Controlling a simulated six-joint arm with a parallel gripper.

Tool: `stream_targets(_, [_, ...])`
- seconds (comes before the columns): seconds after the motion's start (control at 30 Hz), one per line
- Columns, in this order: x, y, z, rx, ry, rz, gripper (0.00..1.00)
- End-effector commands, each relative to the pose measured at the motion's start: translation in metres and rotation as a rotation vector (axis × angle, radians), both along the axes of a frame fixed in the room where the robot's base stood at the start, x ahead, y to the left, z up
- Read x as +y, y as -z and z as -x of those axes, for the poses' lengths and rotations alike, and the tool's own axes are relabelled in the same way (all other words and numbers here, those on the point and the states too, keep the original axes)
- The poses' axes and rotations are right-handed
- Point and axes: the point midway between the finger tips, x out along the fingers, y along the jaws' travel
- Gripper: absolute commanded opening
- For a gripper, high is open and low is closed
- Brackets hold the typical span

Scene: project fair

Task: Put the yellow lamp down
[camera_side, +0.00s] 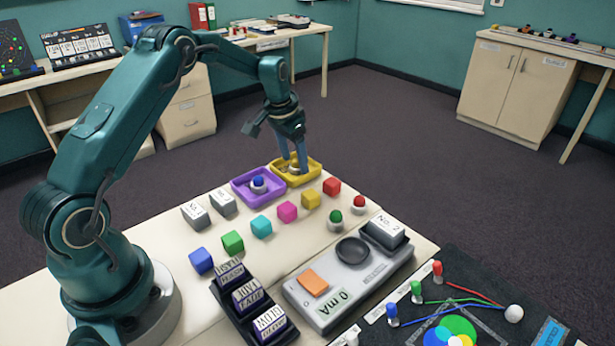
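My gripper (293,160) points down into the yellow tray (312,177) at the back of the table. Its two blue-grey fingers are a little apart, with the tips low inside the tray. Something small and pale shows at the fingertips, but I cannot make out whether it is the yellow lamp or whether the fingers press on it. No yellow lamp shows clearly elsewhere. A blue lamp (259,184) with a white base stands in the purple tray (240,192), just left of the yellow tray.
A green lamp (335,218) and a red lamp (359,205) stand to the right. A row of coloured cubes, including a yellow cube (311,199), crosses the table in front of the trays. A grey meter device (349,283) and a black rack (250,303) of labelled blocks are nearer.

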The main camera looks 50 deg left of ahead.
Motion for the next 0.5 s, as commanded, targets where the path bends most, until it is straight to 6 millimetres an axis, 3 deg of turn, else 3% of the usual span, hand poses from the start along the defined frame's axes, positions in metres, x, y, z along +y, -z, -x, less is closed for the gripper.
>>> stream_targets(0.17, [0.0,-0.013,0.001,-0.004,0.0,-0.002,0.7])
stream_targets(0.5, [-0.003,-0.079,0.016,-0.006,-0.002,-0.004,0.7])
